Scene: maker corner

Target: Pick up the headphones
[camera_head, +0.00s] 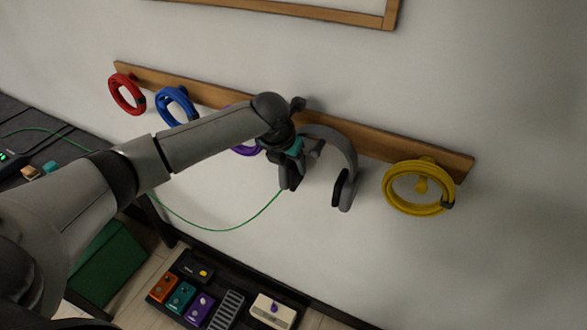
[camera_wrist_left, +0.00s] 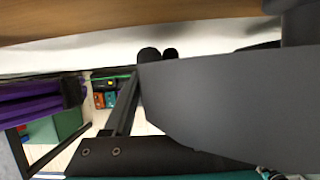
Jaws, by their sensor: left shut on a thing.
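The grey headphones (camera_head: 347,152) are at the wooden wall rail, with the band arched on top and a dark ear cup hanging at the right. My left gripper (camera_head: 310,147) is at the left part of the band and is shut on it. My wrist hides the other side of the headphones, and I cannot tell whether the band still rests on a peg. In the left wrist view the grey band (camera_wrist_left: 235,100) fills the right half, close to the camera. My right gripper is not in view.
The wooden rail (camera_head: 385,148) also carries red (camera_head: 113,94), blue (camera_head: 162,108), purple (camera_head: 243,150) and yellow (camera_head: 388,196) cable coils. A green cable (camera_head: 222,229) hangs below. A dark board (camera_head: 232,284) with several coloured pedals lies on the floor. A green box (camera_head: 108,262) stands at left.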

